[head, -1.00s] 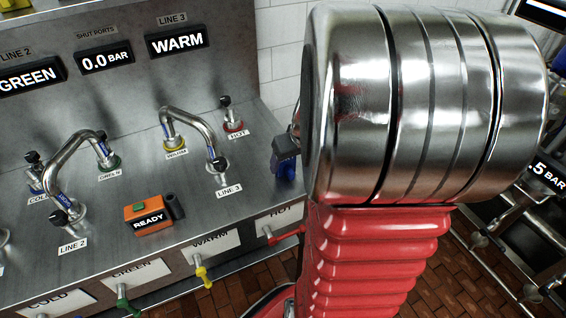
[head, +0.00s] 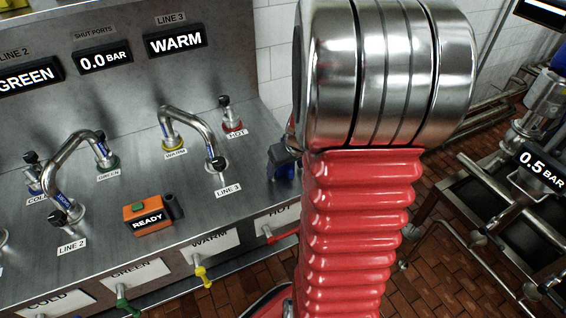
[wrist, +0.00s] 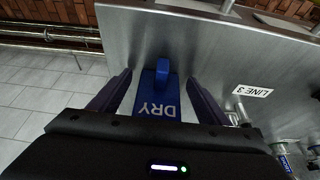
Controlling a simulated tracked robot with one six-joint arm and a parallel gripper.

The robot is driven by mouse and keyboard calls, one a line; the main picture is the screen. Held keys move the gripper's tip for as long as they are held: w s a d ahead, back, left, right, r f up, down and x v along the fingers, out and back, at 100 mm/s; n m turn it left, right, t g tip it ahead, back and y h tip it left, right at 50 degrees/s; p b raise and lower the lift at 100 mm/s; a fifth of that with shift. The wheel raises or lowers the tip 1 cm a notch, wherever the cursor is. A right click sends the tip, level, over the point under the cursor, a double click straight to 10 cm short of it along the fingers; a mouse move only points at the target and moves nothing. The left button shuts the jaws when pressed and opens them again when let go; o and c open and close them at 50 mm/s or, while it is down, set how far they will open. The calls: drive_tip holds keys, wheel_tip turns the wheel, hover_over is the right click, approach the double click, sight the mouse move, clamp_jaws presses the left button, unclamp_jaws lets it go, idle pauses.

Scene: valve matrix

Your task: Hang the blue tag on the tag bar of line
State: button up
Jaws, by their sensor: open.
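The blue tag (wrist: 157,95), lettered DRY, shows in the wrist view between the two dark fingers of my gripper (wrist: 159,77). The fingers are open, with a gap visible on both sides of the tag. A raised blue loop or peg stands at the tag's far end. Whether the tag rests on the steel panel or hangs at its edge, I cannot tell. In the head view my gripper (head: 283,148) is mostly hidden behind my arm, at the panel's right end, with a bit of blue below it. I cannot make out a tag bar with certainty.
The steel panel (head: 120,215) carries curved pipes at LINE 2 (head: 70,165) and LINE 3 (head: 190,125), with several small valves. An orange READY box (head: 146,215) stands near the front edge. Coloured handles (head: 203,275) stick out in front. A 0.5 BAR display (head: 541,167) stands right.

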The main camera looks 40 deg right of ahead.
sight(287, 166)
drive_tip(key=shift+c, duration=0.3)
drive_tip(key=c, duration=1.3)
drive_tip(key=shift+o, duration=0.2)
drive_tip(key=shift+r, duration=0.1)
wheel_tip(287, 166, up, 10)
drive_tip(key=shift+f, duration=0.1)
drive_tip(key=shift+a, duration=0.1)
